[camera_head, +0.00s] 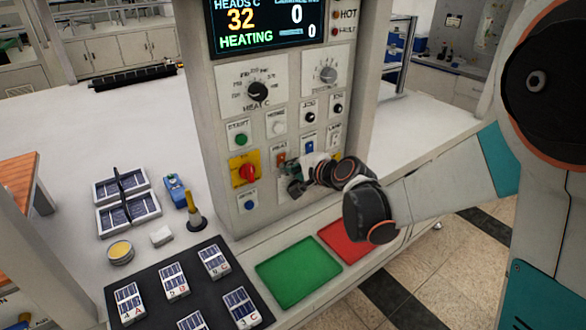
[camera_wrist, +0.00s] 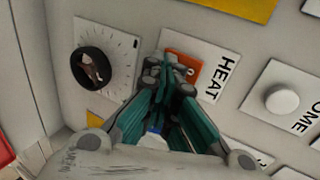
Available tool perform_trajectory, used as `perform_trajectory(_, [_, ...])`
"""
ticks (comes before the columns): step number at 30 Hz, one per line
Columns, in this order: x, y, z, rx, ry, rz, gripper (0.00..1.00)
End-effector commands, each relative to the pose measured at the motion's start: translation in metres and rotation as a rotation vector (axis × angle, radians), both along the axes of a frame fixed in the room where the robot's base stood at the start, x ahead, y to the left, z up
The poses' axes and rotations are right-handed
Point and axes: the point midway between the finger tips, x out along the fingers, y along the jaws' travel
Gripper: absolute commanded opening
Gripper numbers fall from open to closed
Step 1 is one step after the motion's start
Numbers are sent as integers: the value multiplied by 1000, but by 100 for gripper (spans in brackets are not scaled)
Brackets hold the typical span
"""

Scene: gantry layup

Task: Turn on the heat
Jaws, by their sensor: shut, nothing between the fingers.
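The HEAT switch is an orange rocker on a white plate (camera_wrist: 213,80) in the wrist view, labelled HEAT. In the head view the orange switch (camera_head: 281,159) sits in the lower middle of the control panel. My gripper (camera_wrist: 172,75) is shut and empty, with its fingertips over the orange rocker and hiding part of it. I cannot tell whether they touch it. In the head view my gripper (camera_head: 294,186) is close to the panel face, just below the orange switch. The display (camera_head: 262,20) reads 32 and HEATING in green.
The panel also has a HEAT C dial (camera_head: 257,92), a green button (camera_head: 241,139), a red knob on yellow (camera_head: 246,172) and a blue button (camera_head: 249,204). Green (camera_head: 298,271) and red (camera_head: 345,240) mats lie below. Labelled modules rest on a black mat (camera_head: 155,277).

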Motion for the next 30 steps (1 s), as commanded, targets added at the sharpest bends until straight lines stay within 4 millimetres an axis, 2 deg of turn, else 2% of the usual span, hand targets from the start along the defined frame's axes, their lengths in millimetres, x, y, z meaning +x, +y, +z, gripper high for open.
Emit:
perform_trajectory(8, [0, 0, 3, 1, 0, 0, 0])
perform_trajectory(18, [0, 0, 17, 1, -1, -1, 0])
perform_trajectory(30, [-1, -1, 18, 1, -1, -1, 0])
